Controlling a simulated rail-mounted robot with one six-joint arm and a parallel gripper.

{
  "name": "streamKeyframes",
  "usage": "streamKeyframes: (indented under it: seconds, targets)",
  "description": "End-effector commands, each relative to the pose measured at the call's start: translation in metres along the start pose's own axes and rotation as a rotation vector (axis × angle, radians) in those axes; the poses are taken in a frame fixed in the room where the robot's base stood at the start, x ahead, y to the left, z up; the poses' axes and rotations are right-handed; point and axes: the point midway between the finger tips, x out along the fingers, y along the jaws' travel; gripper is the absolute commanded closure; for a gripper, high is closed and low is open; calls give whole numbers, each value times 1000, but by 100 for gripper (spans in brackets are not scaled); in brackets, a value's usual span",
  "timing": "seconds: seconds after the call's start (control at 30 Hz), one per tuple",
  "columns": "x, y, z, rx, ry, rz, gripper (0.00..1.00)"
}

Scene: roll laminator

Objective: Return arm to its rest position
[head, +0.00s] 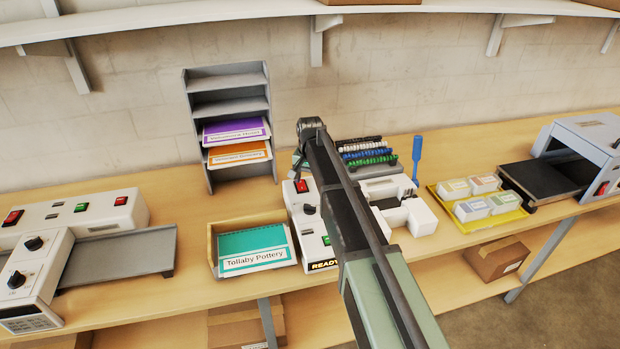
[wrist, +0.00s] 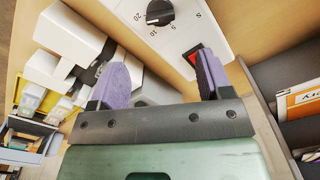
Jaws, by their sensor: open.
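My arm (head: 350,220) reaches from the bottom right of the head view over the middle of the bench. Its far end is above the READY machine, and my gripper is mostly hidden there. In the wrist view my gripper (wrist: 162,65) is open, with two purple-padded fingers apart and nothing between them. Beyond the fingers is the white READY machine (head: 308,238) with its black dial (wrist: 159,12) and red switch (wrist: 193,57). The right finger overlaps the switch in the picture; I cannot tell whether they touch.
A wooden tray (head: 213,262) holds a teal Tollaby Pottery sheet. A grey rack (head: 205,160) stands behind, left of my arm. A white device (head: 415,217) and yellow tray (head: 440,205) lie right. Laminators (head: 95,215) (head: 590,135) stand at both sides. A shelf (head: 250,10) runs above.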

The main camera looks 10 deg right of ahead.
Motion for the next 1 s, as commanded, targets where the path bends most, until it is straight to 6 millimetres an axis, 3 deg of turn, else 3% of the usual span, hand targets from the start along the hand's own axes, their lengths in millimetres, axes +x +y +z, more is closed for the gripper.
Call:
streamKeyframes:
  seconds: [0.43,0.47,0.57,0.7,0.8,0.9,1.0]
  targets:
    - [1,0,1,-55,0,0,28]
    - [1,6,10,-102,0,0,28]
    - [12,40,76,-249,0,1,28]
    - [46,97,184,-429,0,1,28]
    - [67,129,244,-495,0,1,28]
    - [83,145,276,-501,0,1,28]
    - [88,144,275,-500,0,1,28]
